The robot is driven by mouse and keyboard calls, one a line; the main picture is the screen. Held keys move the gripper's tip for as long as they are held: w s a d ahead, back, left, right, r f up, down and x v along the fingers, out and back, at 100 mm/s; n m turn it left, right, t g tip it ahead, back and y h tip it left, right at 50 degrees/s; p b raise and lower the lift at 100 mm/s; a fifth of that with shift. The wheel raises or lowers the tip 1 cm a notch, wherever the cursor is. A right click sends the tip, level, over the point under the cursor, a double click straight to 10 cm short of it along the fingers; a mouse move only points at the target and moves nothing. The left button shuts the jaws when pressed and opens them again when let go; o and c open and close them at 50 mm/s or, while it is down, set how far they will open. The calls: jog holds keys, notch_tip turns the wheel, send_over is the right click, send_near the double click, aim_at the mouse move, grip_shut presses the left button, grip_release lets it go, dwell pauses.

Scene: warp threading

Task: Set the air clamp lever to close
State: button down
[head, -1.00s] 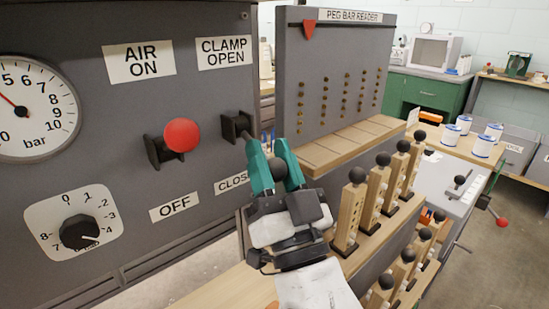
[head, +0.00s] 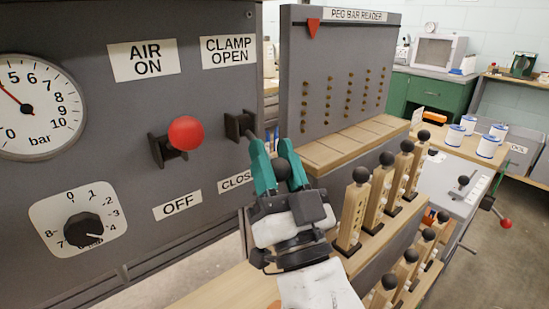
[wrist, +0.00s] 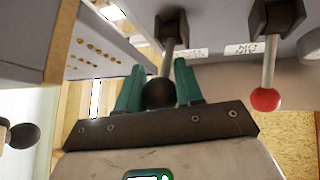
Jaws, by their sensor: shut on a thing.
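The clamp lever has a dark pivot block (head: 238,125) on the grey panel, between the CLAMP OPEN label (head: 229,51) and the partly covered CLOSE label (head: 234,181). Its rod reaches out from the panel to a black ball knob (head: 281,169). My gripper (head: 276,165) has its teal fingers on both sides of this knob and is shut on it. The wrist view shows the black knob (wrist: 159,92) between the fingers, with the rod running up to its block.
A red-knobbed air lever (head: 186,133) is just left on the panel, between AIR ON and OFF. A pressure gauge (head: 38,107) is at far left.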

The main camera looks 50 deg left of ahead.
jog(key=c, duration=1)
grip_release()
jog(key=shift+w+a+f, duration=0.15)
jog(key=shift+a+f, duration=0.05)
jog(key=shift+f, duration=0.15)
jog(key=shift+o, duration=1.2)
jog(key=shift+r, duration=0.2)
jog(key=shift+d, duration=0.1)
jog(key=b+v, duration=0.5)
jog(key=v, duration=0.5)
jog(key=shift+d+f, duration=0.2)
jog(key=shift+d, duration=0.1)
